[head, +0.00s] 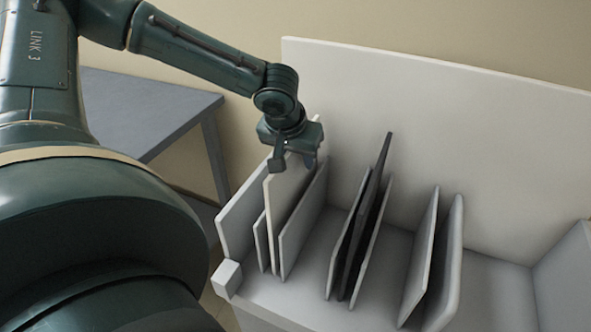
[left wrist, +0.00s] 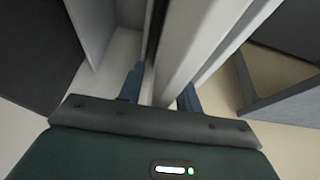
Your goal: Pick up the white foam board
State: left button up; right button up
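The white foam board (head: 284,200) stands upright in the leftmost slot of a light grey rack, between lower grey dividers, its top rising above them. My left gripper (head: 294,163) points down at its top edge, with one finger on either side. In the left wrist view, the pale board (left wrist: 183,55) runs up between the two bluish fingers of the gripper (left wrist: 160,92). The fingers stand wider apart than the board is thick, with a gap at the left finger. My right gripper is in neither view.
The light grey rack (head: 420,110) has a tall back wall. Dark boards (head: 366,215) lean in its middle slot. A right pair of dividers (head: 440,260) has nothing visible between them. A grey table (head: 140,108) stands behind at the left. The rack floor's right end is clear.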

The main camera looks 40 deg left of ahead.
pick_arm(q)
jog(key=shift+f+b, duration=0.25)
jog(key=shift+b, duration=0.05)
dwell(0.5)
dwell(0.3)
grip_shut()
dwell(0.4)
